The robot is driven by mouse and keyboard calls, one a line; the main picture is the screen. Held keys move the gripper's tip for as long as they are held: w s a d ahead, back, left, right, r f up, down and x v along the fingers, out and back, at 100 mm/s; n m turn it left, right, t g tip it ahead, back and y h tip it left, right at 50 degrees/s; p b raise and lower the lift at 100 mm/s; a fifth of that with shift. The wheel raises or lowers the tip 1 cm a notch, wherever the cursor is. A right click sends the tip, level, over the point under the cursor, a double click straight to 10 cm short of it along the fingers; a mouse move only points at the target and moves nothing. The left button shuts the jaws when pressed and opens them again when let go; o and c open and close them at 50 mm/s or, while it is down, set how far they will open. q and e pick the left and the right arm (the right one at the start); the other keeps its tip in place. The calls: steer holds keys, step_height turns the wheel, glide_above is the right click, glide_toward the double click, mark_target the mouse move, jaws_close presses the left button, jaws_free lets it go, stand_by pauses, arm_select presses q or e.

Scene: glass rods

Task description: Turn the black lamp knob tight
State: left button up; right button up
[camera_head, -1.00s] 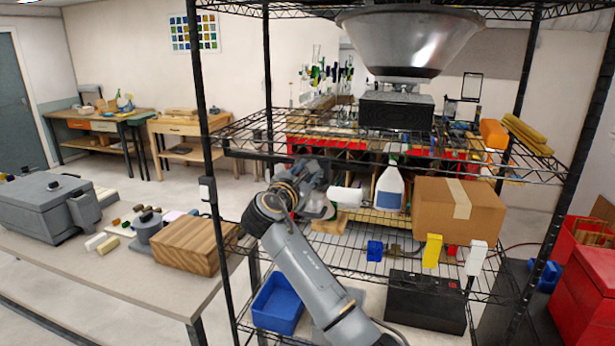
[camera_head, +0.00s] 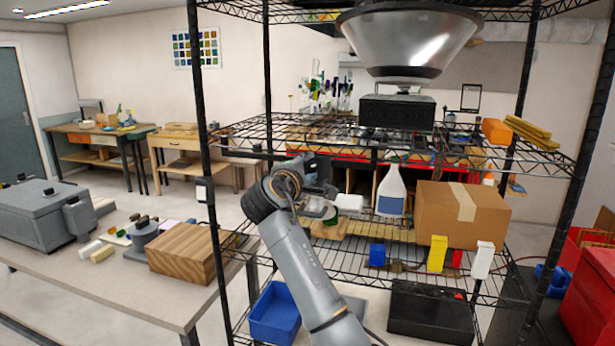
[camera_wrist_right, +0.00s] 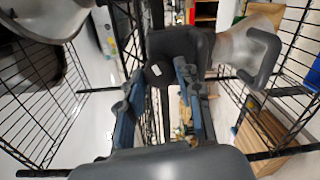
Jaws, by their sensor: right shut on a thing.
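My right gripper (camera_head: 322,178) is in front of the middle of the wire rack, at the end of my grey arm. In the right wrist view, its two blue-grey fingers (camera_wrist_right: 158,74) are some way apart, with a black knob-like part (camera_wrist_right: 157,70) bearing a small pale mark between their tips. I take this to be the lamp knob; its outline blends into dark parts behind it. The large metal lamp shade (camera_head: 408,42) hangs at the top of the rack, and its rim shows in the right wrist view (camera_wrist_right: 45,14). My left gripper is not in view.
A black box (camera_head: 397,111) stands under the shade on the upper shelf. A white spray bottle (camera_head: 391,190) and a cardboard box (camera_head: 462,215) stand right of my gripper. A rack post (camera_head: 202,110) is at its left. A blue bin (camera_head: 275,312) sits below.

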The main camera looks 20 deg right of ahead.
steer(key=shift+m+b, duration=1.1)
steer(key=shift+m, duration=0.9)
steer(key=o, duration=1.2)
steer(key=shift+c, duration=0.2)
steer(key=v, duration=0.8)
steer(key=shift+s+d, duration=0.1)
